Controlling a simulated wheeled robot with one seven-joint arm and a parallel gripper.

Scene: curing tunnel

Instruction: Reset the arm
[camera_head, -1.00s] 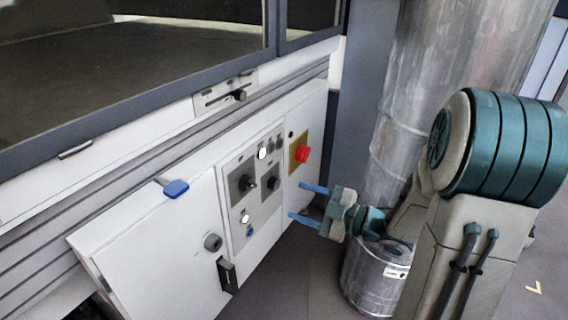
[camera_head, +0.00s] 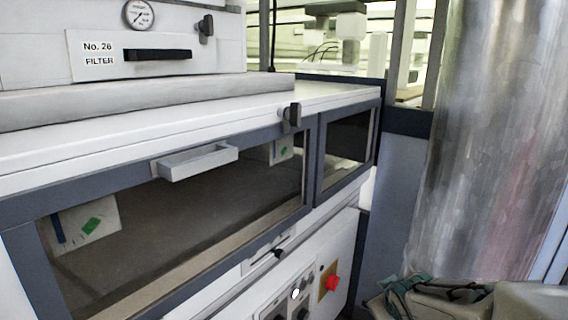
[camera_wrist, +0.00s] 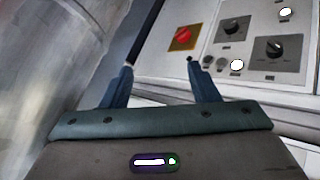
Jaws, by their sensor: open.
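My gripper (camera_wrist: 160,85) shows in the wrist view with its two blue fingers spread apart and nothing between them. Beyond the fingers is the white control panel with a red button on a yellow plate (camera_wrist: 183,38), black rotary knobs (camera_wrist: 234,28) and white lamps. The fingertips appear apart from the panel. In the head view the same red button (camera_head: 332,283) is low in the picture, and part of my arm shows at the bottom right. My gripper's fingers are not in the head view.
The white cabinet of the tunnel has a dark window (camera_head: 200,215) with a grey handle (camera_head: 197,161) and a latch (camera_head: 291,115). A filter drawer (camera_head: 155,55) and a gauge (camera_head: 139,14) are above. A large metal duct (camera_head: 490,140) stands at the right, close to my arm.

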